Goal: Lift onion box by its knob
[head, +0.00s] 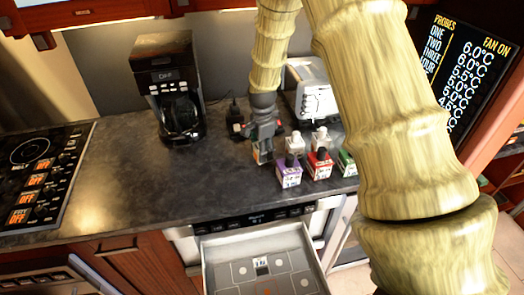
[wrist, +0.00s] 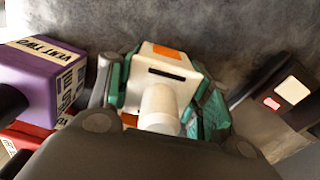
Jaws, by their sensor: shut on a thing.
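My gripper (head: 262,132) is over the counter behind the purple box, pointing down. In the wrist view my gripper (wrist: 165,95) has its teal pads on both sides of a white box with a pale knob (wrist: 160,105), shut on it. This held box (wrist: 172,62) has an orange patch and a dark slot on its top. In the head view the held box (head: 262,155) shows an orange and white side below the fingers. I cannot read its name, so I cannot confirm it is the onion box. Whether it touches the counter is unclear.
A toaster (head: 314,98) and coffee maker (head: 175,90) stand behind. An open drawer (head: 225,248) is below. The counter's left-middle is clear.

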